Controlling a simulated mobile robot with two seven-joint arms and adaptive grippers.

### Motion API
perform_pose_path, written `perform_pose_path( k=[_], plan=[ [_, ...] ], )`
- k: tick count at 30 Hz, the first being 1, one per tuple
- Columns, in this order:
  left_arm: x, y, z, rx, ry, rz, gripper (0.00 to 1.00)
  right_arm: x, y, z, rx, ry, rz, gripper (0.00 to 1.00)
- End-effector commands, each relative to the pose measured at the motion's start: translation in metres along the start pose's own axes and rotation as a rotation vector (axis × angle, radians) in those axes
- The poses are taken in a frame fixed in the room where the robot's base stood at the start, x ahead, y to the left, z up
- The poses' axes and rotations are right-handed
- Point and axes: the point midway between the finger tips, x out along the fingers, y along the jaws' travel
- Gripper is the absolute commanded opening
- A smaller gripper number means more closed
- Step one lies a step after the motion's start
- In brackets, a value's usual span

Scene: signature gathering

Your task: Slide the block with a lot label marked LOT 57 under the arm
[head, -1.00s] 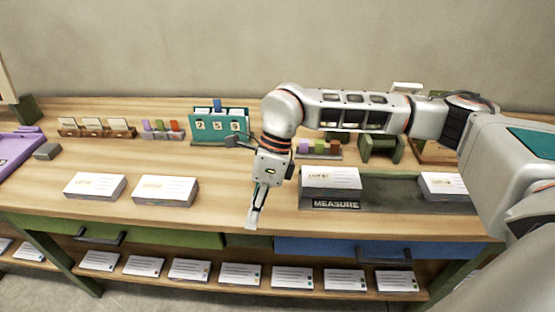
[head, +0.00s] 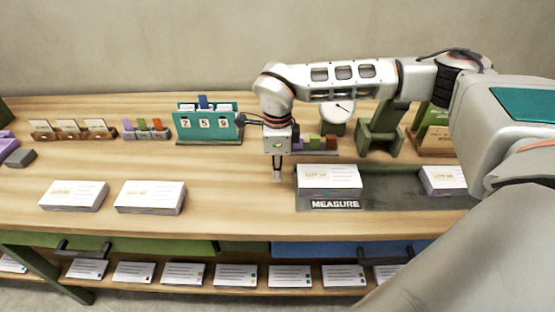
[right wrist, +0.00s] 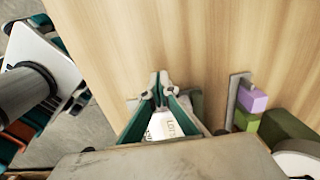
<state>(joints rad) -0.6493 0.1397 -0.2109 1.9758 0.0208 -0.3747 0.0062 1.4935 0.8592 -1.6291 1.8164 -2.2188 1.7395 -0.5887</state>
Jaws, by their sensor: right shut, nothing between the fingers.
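A white block (head: 329,181) with a lot label lies at the left end of the dark MEASURE tray (head: 392,190). A second white block (head: 445,179) lies towards the tray's right, partly hidden by my right arm. Two more labelled blocks, one (head: 74,196) at the far left and one (head: 150,197) beside it, lie on the bare table. The lot numbers are too small to read surely. My right gripper (head: 277,177) is shut and empty, pointing down just left of the tray. The right wrist view shows its fingers (right wrist: 160,88) and part of a white labelled block (right wrist: 166,125).
Behind the tray stand a round dial gauge (head: 337,109), a green stand (head: 381,132) and coloured small blocks (head: 315,143). A teal number stand (head: 207,124) is at the back. Several cards fill the lower shelf.

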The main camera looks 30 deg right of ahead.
Motion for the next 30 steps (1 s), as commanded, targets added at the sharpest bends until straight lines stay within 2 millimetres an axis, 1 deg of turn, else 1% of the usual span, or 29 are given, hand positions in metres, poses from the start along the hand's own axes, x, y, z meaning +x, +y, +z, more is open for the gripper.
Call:
perform_pose_path(
  k=[1,2,3,6,9,12,23,30],
  plan=[
    [0.001,-0.001,0.000,0.001,0.001,-0.001,0.40,0.012,0.001,0.000,-0.001,0.002,0.003,0.00],
    [0.001,-0.001,0.000,0.002,0.002,-0.002,0.40,0.017,0.001,0.000,-0.001,0.002,0.002,0.00],
    [0.000,-0.002,-0.004,0.002,0.005,-0.003,0.40,0.011,-0.001,-0.010,0.003,0.000,-0.001,0.00],
    [0.000,-0.003,-0.007,0.003,0.008,-0.005,0.40,0.010,-0.001,-0.024,0.003,-0.001,-0.002,0.00],
    [0.000,-0.003,-0.008,0.001,0.012,-0.005,0.40,0.010,-0.001,-0.033,0.001,-0.001,-0.001,0.00],
    [0.000,-0.003,-0.007,-0.001,0.011,-0.004,0.40,0.011,0.000,-0.038,-0.001,-0.001,-0.001,0.00],
    [0.000,-0.002,-0.004,-0.003,0.005,-0.002,0.40,0.011,0.000,-0.040,-0.001,-0.001,0.000,0.00],
    [-0.001,-0.002,-0.006,-0.002,0.006,-0.002,0.40,0.010,0.000,-0.036,-0.001,-0.001,-0.001,0.00]
  ],
)
